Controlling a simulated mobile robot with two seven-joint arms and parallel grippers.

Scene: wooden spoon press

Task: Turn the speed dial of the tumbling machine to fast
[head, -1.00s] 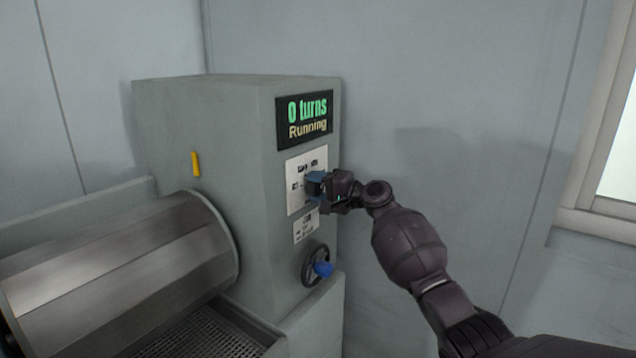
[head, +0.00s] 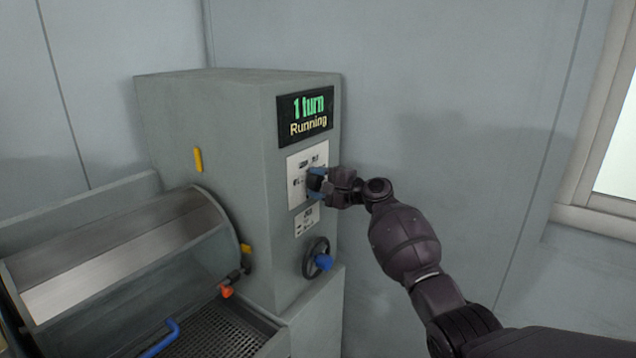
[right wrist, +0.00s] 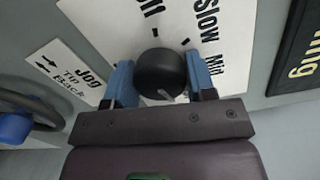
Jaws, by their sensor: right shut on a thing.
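The tumbling machine (head: 220,130) is a grey cabinet with a metal drum (head: 120,255) at its left. Its display (head: 305,115) reads "1 turn Running". The speed dial is a round black knob on a white label plate (head: 295,195); the knob (right wrist: 160,72) shows clearly in the right wrist view, with a pale pointer mark at its lower edge. My right gripper (head: 318,183) is at the plate, its blue fingers (right wrist: 160,84) on both sides of the knob and shut on it. The dial's lettering is partly hidden. My left gripper is not in view.
A black handwheel with a blue knob (head: 323,262) sits below the dial, under a small "Jog" label (head: 307,219). A red-orange part (head: 226,291) and a blue handle (head: 165,338) are by the drum. The wall right of the cabinet is clear.

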